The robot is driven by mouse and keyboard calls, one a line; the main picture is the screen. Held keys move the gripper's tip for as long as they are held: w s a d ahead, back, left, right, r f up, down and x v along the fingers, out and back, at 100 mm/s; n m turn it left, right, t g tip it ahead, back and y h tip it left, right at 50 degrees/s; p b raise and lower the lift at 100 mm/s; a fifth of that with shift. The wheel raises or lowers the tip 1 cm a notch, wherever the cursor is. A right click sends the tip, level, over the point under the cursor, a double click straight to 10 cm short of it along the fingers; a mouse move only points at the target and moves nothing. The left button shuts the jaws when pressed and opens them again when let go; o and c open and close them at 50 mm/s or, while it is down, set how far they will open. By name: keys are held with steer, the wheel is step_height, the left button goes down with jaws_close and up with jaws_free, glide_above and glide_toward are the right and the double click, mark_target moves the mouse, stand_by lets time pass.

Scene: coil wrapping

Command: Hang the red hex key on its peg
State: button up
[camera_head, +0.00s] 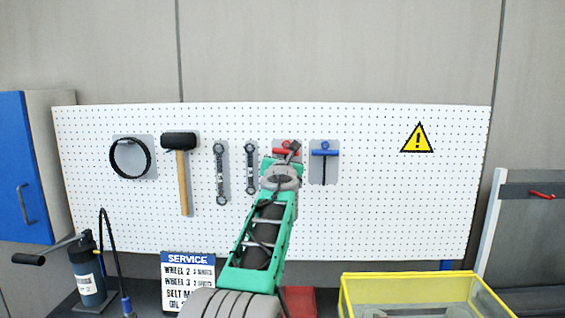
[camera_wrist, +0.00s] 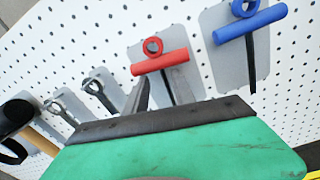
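The red hex key (camera_wrist: 160,63) is at its grey backing plate on the white pegboard, its red T-handle across the plate and its dark shaft pointing down. A red ring (camera_wrist: 153,46) shows just above the handle; I cannot tell whether the handle rests on the peg. In the head view the red hex key (camera_head: 281,152) is partly hidden by my arm. My gripper (camera_wrist: 160,88) is just below the handle. Its two fingers stand apart, one on each side of the shaft, with gaps showing. The shaft's lower end is hidden behind my gripper.
A blue hex key (camera_head: 325,153) hangs close on the right. Two wrenches (camera_head: 220,175) (camera_head: 250,170), a mallet (camera_head: 180,160) and a black ring (camera_head: 130,158) hang on the left. A yellow crate (camera_head: 420,278) stands below right.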

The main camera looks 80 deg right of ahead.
steer(key=b+v, duration=0.4)
steer(key=v, duration=0.4)
steer(key=w+a+f+m+t+y, duration=0.2)
steer(key=w+a+f, duration=0.25)
steer(key=w, duration=0.45)
steer(key=w+a+f+m+t+y, duration=0.1)
steer(key=w+a+f+m+y, duration=0.1)
steer(key=w+a+f, duration=0.5)
steer(key=w+a+f+m+t+y, duration=0.1)
steer(key=w+a+f+m+y, duration=0.15)
steer(key=w+a, duration=0.45)
steer(key=w+a+f+m+y, duration=0.1)
steer(key=w+a+f+y, duration=0.2)
steer(key=w+a, duration=0.45)
steer(key=a+f+m+y, duration=0.2)
steer(key=a+f, duration=0.3)
steer(key=a, duration=0.6)
steer(key=a+f+m+y, duration=0.25)
steer(key=a+f, duration=0.25)
steer(key=a, duration=0.6)
steer(key=s+a+f+m+g+y, duration=0.1)
steer(key=s+a+f+m+g, duration=0.1)
steer(key=s+a+f, duration=0.3)
steer(key=s+a+f+m+g+y, duration=0.2)
steer(key=s+a+f+m, duration=0.2)
steer(key=a, duration=0.9)
step_height(320, 180, down, 3)
steer(key=s, duration=0.2)
steer(key=shift+s, duration=0.3)
